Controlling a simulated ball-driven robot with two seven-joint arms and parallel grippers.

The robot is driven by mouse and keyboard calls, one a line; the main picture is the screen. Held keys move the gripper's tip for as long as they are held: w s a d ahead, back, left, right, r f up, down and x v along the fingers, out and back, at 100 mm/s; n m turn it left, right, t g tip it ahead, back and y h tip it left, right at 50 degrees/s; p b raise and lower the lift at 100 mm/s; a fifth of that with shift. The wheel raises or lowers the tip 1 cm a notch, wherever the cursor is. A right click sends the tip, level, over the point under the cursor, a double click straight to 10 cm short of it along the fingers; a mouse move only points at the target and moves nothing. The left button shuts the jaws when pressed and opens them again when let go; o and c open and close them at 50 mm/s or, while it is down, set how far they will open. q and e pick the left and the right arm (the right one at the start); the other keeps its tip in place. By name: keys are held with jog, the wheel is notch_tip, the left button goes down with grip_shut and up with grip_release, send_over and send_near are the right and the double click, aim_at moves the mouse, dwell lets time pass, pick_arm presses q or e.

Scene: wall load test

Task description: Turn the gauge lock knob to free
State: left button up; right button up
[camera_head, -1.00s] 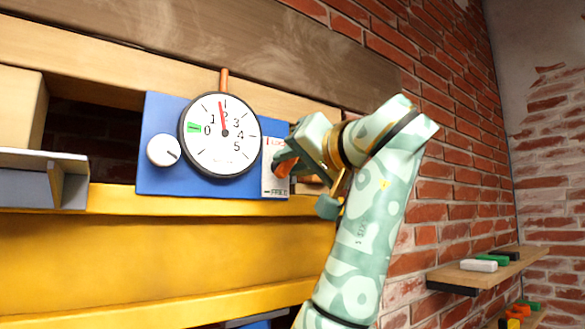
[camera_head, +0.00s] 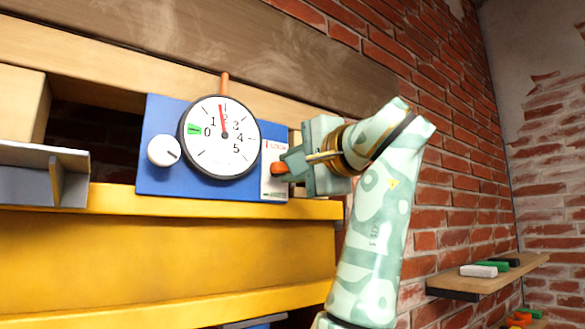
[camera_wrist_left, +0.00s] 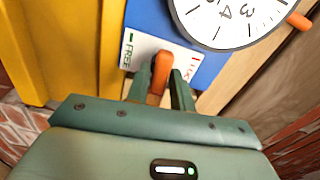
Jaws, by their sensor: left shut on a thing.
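The blue panel (camera_head: 160,115) carries a round white gauge (camera_head: 215,155) with a red needle pointing up near 2. At its right edge is a white plate (camera_head: 272,188) marked LOCK at the top and FREE at the bottom. The orange lock knob (camera_head: 279,168) sits on this plate. My left gripper (camera_head: 285,166) is shut on the knob. In the left wrist view the knob (camera_wrist_left: 160,75) stands between both fingers, with FREE at its left and LOCK at its right; its exact setting is hard to tell. My right gripper is not in view.
A white round knob (camera_head: 163,150) is at the panel's left. A yellow beam (camera_head: 170,250) runs below, and a grey metal bracket (camera_head: 40,180) juts out at left. A small shelf (camera_head: 480,280) with several blocks hangs on the brick wall at right.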

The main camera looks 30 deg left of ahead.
pick_arm(q)
jog(key=shift+m, duration=0.7)
jog(key=o, duration=0.8)
jog(key=shift+w, duration=0.1)
jog(key=shift+d, duration=0.1)
jog(key=shift+b+v, duration=1.1)
jog(key=shift+v, duration=7.15)
jog(key=shift+w, duration=0.1)
